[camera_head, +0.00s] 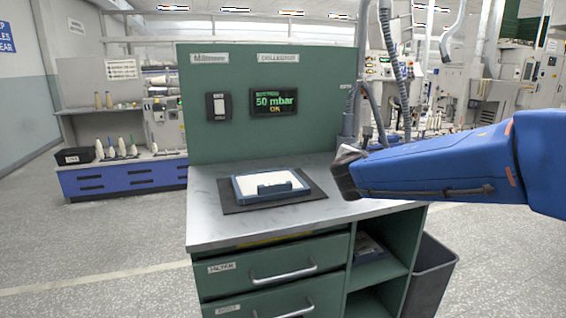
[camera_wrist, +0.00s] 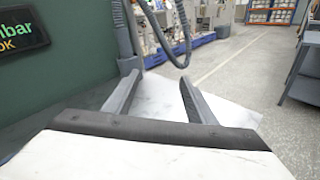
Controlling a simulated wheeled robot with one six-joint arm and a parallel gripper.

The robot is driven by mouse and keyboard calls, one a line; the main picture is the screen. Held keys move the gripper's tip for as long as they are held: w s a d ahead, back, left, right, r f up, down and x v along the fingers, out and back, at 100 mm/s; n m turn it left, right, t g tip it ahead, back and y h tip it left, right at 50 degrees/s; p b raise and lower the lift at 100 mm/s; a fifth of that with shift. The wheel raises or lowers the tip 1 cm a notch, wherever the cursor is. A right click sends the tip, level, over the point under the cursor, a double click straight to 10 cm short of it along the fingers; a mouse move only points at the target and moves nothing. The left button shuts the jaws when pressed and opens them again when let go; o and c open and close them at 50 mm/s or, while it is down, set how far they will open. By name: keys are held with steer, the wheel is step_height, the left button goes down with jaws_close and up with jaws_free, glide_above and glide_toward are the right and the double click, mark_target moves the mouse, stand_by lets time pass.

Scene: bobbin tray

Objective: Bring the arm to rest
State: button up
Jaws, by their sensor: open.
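My blue arm reaches in from the right in the head view and ends over the right part of the bench. My gripper shows in the wrist view (camera_wrist: 158,88), with its two grey fingers apart and nothing between them. The fingertips are hidden in the head view. A tray with a blue rim (camera_head: 239,193) lies on a dark mat (camera_head: 312,194) on the bench top, left of my arm and apart from it.
The bench (camera_head: 213,222) has a green back panel (camera_head: 230,140) with a lit display (camera_head: 273,102). A grey hose (camera_wrist: 168,50) hangs close beyond my fingers. A grey bin (camera_head: 432,275) stands right of the bench. The bench top left of the mat is clear.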

steer(key=s+d+f+m+g, duration=0.3)
steer(key=s+d+f+m, duration=0.15)
steer(key=s, duration=0.25)
steer(key=s+d+f+m+g, duration=0.2)
steer(key=s+d+f+m, duration=0.15)
steer(key=s+m, duration=0.35)
steer(key=s+d+f+m+g, duration=0.3)
steer(key=s+d+m, duration=0.2)
steer(key=s, duration=0.3)
steer(key=s+a+f+m+g+y, duration=0.1)
steer(key=s+a+f+m+y, duration=0.2)
steer(key=s, duration=0.6)
steer(key=s+a+f+m+g+y, duration=0.1)
steer(key=s+a+f+m+y, duration=0.2)
steer(key=s+a+f+m, duration=0.3)
steer(key=s+f+m, duration=0.1)
steer(key=s+m, duration=0.1)
steer(key=s, duration=0.1)
steer(key=shift+s+a+f+m+g+y, duration=0.15)
steer(key=shift+s+f+m+g+y, duration=0.15)
steer(key=shift+s+f+m+y, duration=0.1)
